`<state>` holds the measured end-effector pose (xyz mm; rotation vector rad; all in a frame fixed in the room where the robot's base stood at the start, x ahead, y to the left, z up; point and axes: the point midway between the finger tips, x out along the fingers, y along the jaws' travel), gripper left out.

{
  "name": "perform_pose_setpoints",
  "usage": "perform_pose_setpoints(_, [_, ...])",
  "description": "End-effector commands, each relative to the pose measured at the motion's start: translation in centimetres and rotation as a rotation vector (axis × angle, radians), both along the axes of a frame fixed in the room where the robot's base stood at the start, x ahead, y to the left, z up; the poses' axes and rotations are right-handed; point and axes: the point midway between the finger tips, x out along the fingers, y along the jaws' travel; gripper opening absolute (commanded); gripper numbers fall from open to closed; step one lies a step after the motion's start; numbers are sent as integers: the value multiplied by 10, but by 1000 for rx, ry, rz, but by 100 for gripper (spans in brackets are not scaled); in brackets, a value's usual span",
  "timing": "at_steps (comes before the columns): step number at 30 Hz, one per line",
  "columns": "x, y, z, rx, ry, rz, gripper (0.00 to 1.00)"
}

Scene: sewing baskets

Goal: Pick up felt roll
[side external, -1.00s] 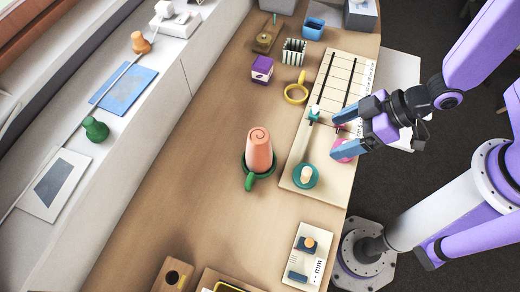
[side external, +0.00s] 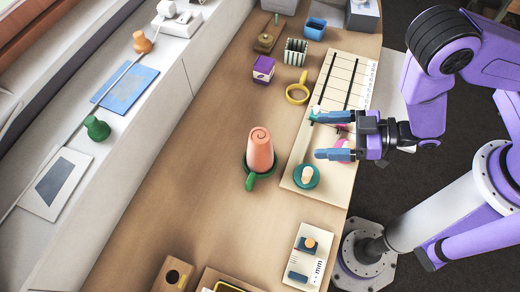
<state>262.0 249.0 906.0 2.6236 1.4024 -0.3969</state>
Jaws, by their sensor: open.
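The felt roll (side external: 260,149) is salmon-coloured with a spiral on its top end. It stands upright in a dark green holder (side external: 247,181) with a handle, near the middle of the wooden table. My gripper (side external: 318,136) is open and empty, to the right of the roll and apart from it. Its blue fingers point left over the cream board. A pink thing (side external: 341,143) shows between and behind the fingers and is partly hidden.
The cream board (side external: 340,88) holds a teal round piece (side external: 306,177) with a pale knob. A yellow ring (side external: 298,94), a purple box (side external: 263,69) and a striped container (side external: 295,51) stand behind. A white card (side external: 305,255) lies in front. The table left of the roll is clear.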

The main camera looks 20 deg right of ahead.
Motion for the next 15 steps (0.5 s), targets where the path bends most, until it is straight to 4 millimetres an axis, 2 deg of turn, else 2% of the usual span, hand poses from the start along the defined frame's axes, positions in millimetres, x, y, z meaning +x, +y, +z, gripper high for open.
perform_pose_setpoints(15, [48,72,-26,2,0,0,86])
